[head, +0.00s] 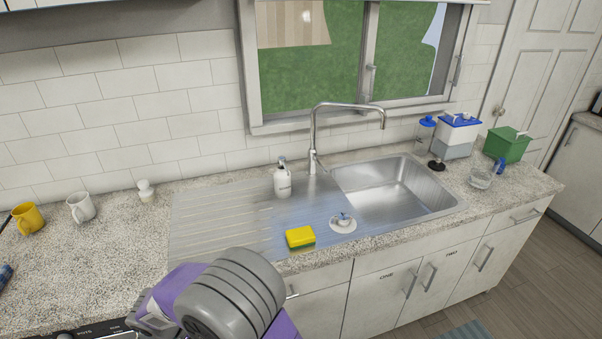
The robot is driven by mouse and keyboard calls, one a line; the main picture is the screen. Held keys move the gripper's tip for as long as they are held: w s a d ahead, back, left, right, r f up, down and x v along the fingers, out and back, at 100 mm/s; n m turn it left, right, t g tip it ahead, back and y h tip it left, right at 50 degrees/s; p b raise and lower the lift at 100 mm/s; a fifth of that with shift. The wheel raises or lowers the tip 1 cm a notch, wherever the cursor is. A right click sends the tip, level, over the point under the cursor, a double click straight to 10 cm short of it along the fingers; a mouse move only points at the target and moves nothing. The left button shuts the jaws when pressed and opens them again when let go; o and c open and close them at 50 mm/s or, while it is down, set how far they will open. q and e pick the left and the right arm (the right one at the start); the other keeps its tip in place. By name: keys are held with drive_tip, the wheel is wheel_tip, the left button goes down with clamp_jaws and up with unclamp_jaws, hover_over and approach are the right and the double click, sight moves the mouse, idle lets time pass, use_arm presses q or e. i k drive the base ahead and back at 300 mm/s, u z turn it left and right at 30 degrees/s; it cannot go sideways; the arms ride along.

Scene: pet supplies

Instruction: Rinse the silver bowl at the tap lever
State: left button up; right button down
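A chrome tap (313,135) with a long spout stands behind the sink, its spout reaching right over the basin. Its lever is too small to tell apart from the tap's base. The steel sink basin (400,190) looks empty. A small clear or silvery bowl (481,177) stands upright on the counter right of the sink; I cannot tell whether it is glass or metal. No other silver bowl shows clearly. One of my purple and grey arms crosses the bottom middle, in front of the counter. Neither gripper shows.
A yellow and green sponge (300,237), a white dish with a small item (343,222) and a soap dispenser (283,180) are on the drainboard (215,223). Mugs (80,207) stand left. A blue-lidded container (458,135) and green box (507,145) stand right. The left counter is mostly clear.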

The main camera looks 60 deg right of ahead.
sight(315, 159)
drive_tip(key=u, duration=1.8)
drive_tip(key=k, duration=2.5)
drive_tip(key=z, duration=1.05)
